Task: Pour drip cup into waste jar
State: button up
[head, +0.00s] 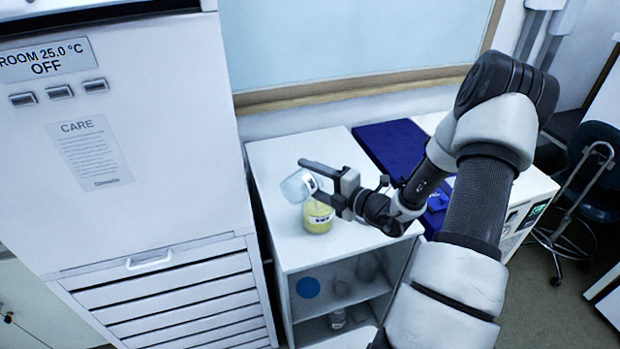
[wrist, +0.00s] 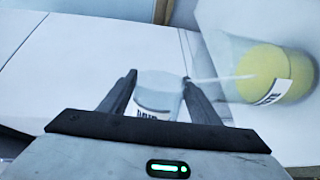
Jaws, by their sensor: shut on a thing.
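The drip cup (head: 296,186) is a small whitish, translucent cup with a dark-lettered label. My gripper (head: 308,179) is shut on it and holds it tilted, above and slightly left of the waste jar in the head view. The waste jar (head: 319,219) stands upright on the white cabinet top, with yellow contents and a label. In the wrist view the drip cup (wrist: 158,94) sits between my fingers, and a thin pale stream runs from it towards the waste jar (wrist: 285,72). The cup's inside is hidden in the wrist view.
The white cabinet top (head: 275,153) is clear around the jar. A dark blue mat (head: 390,150) lies to the right, behind my arm. A tall white cabinet unit (head: 130,130) stands at the left. Open shelves below hold a few small items.

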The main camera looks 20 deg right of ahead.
jog(key=shift+w+d+m, duration=0.1)
jog(key=shift+d+m, duration=0.05)
jog(key=shift+m, duration=0.25)
jog(key=shift+w+d+m, duration=0.1)
jog(key=shift+d+m, duration=0.1)
jog(key=shift+m, duration=0.4)
jog(key=shift+s+a+r+n+b, duration=0.15)
jog(key=shift+a+n+b, duration=0.3)
jog(key=shift+n, duration=0.55)
jog(key=n, duration=0.1)
jog(key=r+n, duration=0.1)
jog(key=a+r+n, duration=0.1)
jog(key=shift+s+t+h, duration=0.3)
jog(key=shift+s, duration=0.1)
jog(key=shift+d+n+b, duration=0.1)
jog(key=shift+n+b, duration=0.2)
jog(key=shift+b, duration=0.1)
